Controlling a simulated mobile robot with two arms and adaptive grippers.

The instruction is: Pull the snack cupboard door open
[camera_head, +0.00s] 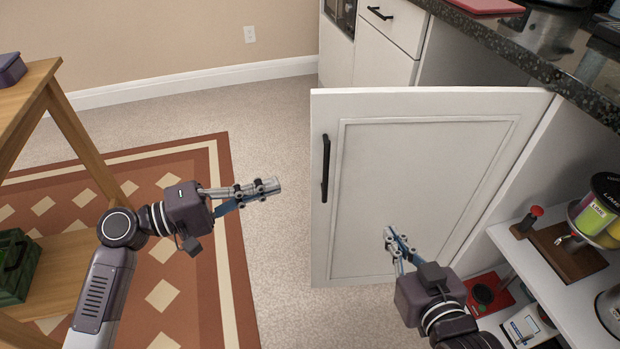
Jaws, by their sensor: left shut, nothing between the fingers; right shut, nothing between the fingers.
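The white cupboard door (430,190) stands swung wide open in the middle of the view, hinged at its right edge. Its black bar handle (326,168) is upright near the door's free left edge. The open cupboard shows shelves (545,275) with items to the right of the door. My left gripper (277,186) is shut and empty, left of the handle and apart from it. My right gripper (389,234) is shut and empty in front of the door's lower panel; I cannot tell whether it touches the panel.
A dark speckled countertop (560,80) runs above the cupboard, with a metal pot (540,35) on it. A closed drawer (390,22) lies behind the door. A wooden stand (75,135) is at the left on a patterned rug (230,270). Carpet is clear left of the door.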

